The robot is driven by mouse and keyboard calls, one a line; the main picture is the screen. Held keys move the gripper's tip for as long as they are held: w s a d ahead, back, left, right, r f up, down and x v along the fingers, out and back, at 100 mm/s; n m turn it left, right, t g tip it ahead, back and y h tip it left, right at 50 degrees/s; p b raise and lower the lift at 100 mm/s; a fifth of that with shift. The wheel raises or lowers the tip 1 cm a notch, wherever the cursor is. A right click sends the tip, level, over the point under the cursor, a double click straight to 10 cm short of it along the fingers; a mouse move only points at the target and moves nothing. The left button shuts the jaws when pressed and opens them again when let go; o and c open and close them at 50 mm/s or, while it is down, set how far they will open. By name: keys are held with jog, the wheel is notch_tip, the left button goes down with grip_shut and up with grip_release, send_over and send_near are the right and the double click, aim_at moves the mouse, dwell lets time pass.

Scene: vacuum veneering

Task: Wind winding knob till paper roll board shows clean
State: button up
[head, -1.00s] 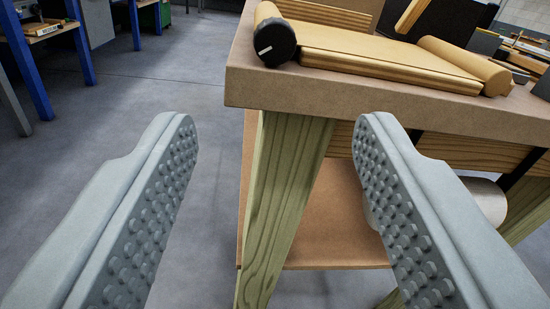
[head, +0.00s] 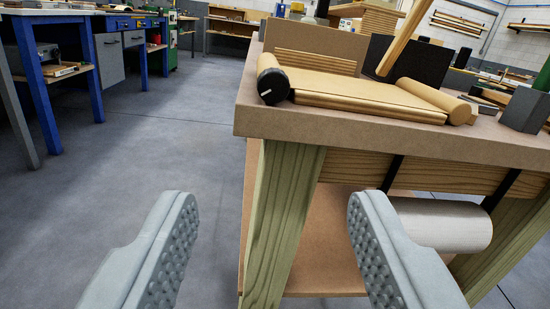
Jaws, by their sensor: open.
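The winding knob (head: 273,86) is black with a white mark and sits at the left end of the paper roll board, on the bench top near its left edge. The paper roll board (head: 365,93) is covered with tan paper between a roller at the knob side and another roller (head: 460,112) at the right. My gripper (head: 270,225) is open and empty. Its two grey studded fingers are low in the picture, in front of and below the bench top, apart from the knob.
The bench top (head: 370,137) has a thick front edge above green-tinted wooden legs (head: 283,205). A white roll (head: 440,225) hangs under the bench at right. A tan stick (head: 400,40) slants above the board. Open grey floor (head: 160,140) lies left, with blue benches (head: 85,65) beyond.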

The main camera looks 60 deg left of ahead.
jog(key=w+d+m+g, duration=0.1)
jog(key=w+m+g, duration=0.1)
send_near(275, 89)
jog(key=shift+y, duration=0.3)
jog(key=x, duration=0.8)
jog(key=shift+w+f, duration=0.1)
jog(key=shift+f, duration=0.15)
jog(key=c, duration=1)
